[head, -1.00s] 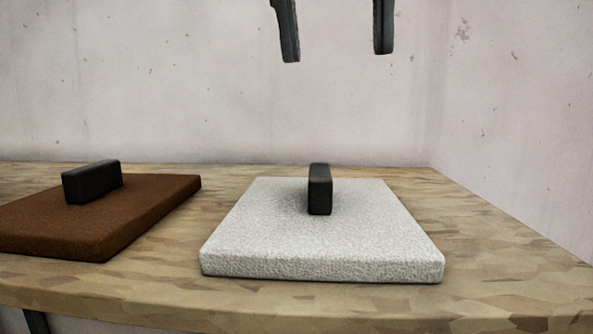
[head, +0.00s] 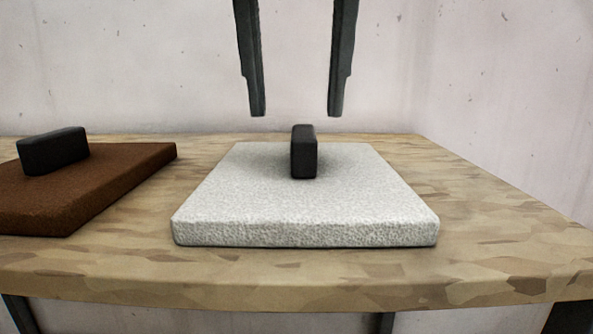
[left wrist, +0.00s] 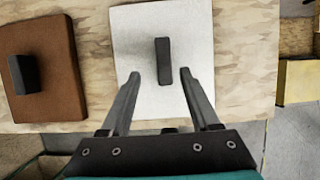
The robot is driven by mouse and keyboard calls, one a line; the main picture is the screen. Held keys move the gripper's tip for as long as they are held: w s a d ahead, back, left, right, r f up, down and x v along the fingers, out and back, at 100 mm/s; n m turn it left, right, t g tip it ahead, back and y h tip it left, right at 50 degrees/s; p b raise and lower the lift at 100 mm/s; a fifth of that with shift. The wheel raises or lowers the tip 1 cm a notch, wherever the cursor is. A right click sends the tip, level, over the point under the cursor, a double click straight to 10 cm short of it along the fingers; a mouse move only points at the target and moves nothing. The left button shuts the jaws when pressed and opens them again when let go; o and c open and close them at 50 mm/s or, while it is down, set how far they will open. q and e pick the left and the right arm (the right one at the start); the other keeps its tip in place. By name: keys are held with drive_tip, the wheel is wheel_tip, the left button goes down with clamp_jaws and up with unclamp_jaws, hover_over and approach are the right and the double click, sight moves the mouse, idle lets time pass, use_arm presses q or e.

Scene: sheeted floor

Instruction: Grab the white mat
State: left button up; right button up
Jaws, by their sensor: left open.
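The white mat (head: 240,205) is a thick, speckled slab lying flat on the wooden table. A black upright handle block (head: 304,153) stands on its middle. The mat also shows in the left wrist view (left wrist: 193,28), with its handle (left wrist: 163,61) between the finger lines. My left gripper (head: 298,114) is open and empty. Its two fingers point down above the handle, one to each side of it in the head view, and appear apart from it. My right gripper is not in view.
A brown mat (head: 110,185) with a black handle (head: 54,151) lies left of the white one, with a gap of bare table between. The wooden table (head: 500,225) is clear to the right. A pale wall stands behind. A yellowish box (left wrist: 299,82) stands beyond the table's right edge.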

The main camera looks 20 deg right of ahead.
sight(303, 132)
use_arm(q)
drive_tip(key=x, duration=0.3)
drive_tip(key=p+x, duration=0.1)
drive_tip(key=shift+w+d+f, duration=0.2)
drive_tip(key=shift+d+f, duration=0.1)
drive_tip(key=shift+d, duration=0.05)
clamp_jaws()
idle(0.3)
